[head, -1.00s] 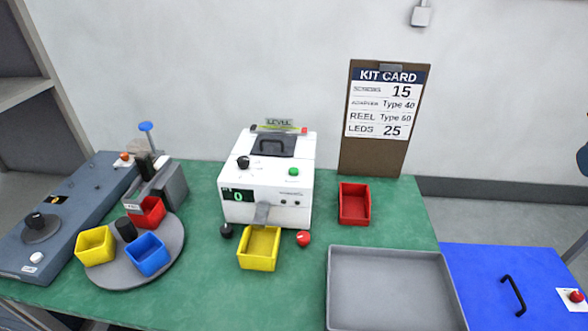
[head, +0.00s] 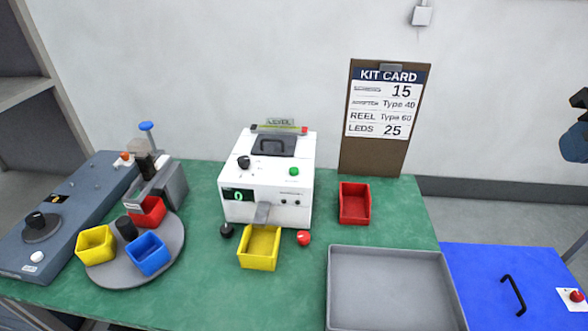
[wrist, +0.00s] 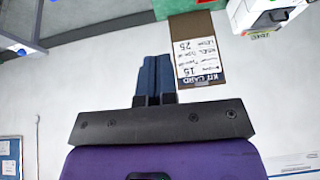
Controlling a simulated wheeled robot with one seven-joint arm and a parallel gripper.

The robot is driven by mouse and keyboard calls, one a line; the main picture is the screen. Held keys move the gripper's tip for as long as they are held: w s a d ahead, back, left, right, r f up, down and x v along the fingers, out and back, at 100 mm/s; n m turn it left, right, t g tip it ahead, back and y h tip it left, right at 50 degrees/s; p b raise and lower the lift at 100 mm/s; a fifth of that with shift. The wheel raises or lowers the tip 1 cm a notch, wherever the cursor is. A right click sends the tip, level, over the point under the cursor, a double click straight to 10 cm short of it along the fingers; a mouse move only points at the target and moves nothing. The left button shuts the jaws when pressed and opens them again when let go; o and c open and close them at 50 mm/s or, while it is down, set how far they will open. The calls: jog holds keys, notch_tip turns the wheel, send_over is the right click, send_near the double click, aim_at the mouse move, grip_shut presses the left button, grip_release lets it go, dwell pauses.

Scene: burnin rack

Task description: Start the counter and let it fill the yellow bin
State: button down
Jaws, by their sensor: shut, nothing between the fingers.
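The white counter (head: 292,215) stands on the green bench, with a green button (head: 294,171) and a black knob (head: 243,162) on its top. Its small display (head: 238,195) shows a green 0. A yellow bin (head: 259,249) sits under the counter's chute (head: 262,213) and looks empty. My gripper (wrist: 153,62) is shut and empty in the wrist view, well away from the counter. The counter's corner (wrist: 262,12) shows upside down at the top right there. In the head view only a dark part of my arm shows at the right edge.
A red bin (head: 354,205) and grey tray (head: 392,252) are right of the counter. A round turntable (head: 176,240) with yellow, red and blue bins is at left. A kit card (head: 387,105) leans on the wall. A black knob and red knob flank the yellow bin.

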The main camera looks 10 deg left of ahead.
jog(key=w+a+y, duration=0.1)
jog(key=w+a, duration=0.4)
jog(key=w, duration=0.4)
jog(key=m+t+y, duration=0.2)
jog(key=y, duration=0.2)
send_over(296, 169)
notch_tip(296, 169, down, 15)
jog(key=shift+r, duration=0.15)
jog(key=shift+f, duration=4.4)
jog(key=shift+f, duration=0.1)
jog(key=shift+f, duration=0.3)
